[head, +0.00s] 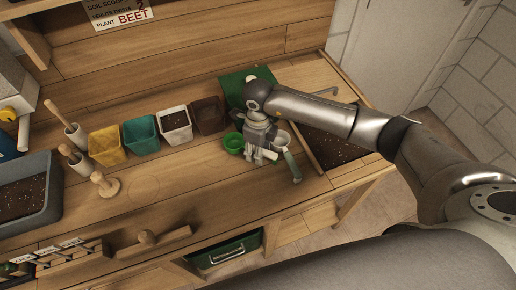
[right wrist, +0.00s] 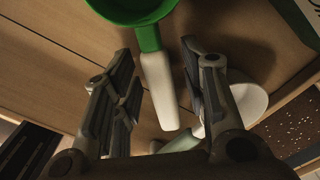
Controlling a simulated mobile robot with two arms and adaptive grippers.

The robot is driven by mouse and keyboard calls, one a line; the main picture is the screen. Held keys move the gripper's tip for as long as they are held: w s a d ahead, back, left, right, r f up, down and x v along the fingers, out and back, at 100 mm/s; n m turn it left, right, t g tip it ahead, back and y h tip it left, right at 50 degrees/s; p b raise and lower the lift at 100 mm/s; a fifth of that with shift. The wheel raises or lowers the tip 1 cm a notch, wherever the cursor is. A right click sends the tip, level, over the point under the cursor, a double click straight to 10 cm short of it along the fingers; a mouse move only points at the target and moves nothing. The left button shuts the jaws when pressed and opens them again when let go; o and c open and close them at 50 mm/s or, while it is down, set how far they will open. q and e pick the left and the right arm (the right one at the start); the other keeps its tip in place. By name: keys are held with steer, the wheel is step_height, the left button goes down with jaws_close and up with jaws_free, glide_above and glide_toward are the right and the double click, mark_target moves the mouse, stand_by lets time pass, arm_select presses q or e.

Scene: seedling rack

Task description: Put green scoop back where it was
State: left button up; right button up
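The green scoop (head: 233,142) lies on the bench below my right gripper (head: 259,158), its handle mostly hidden by the gripper in the head view. In the right wrist view the green scoop (right wrist: 149,38) shows its green bowl at the top and its white handle pointing down between the two fingers. My right gripper (right wrist: 157,55) is open, with a visible gap on each side of the handle. A second scoop, with a white bowl (right wrist: 247,102) and a pale green handle, lies to the right of it. My left gripper is not in view.
Yellow (head: 106,146), teal (head: 141,135), white (head: 175,125) and brown (head: 209,115) pots stand in a row to the left. A green board (head: 234,84) lies behind my gripper. A soil tray (head: 330,150) is at right. A sign (head: 118,14) mentions beet.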

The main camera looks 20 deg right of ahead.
steer(key=shift+r, duration=0.25)
steer(key=shift+w+r, duration=0.1)
steer(key=shift+r, duration=0.25)
step_height(320, 180, up, 11)
steer(key=b, duration=0.3)
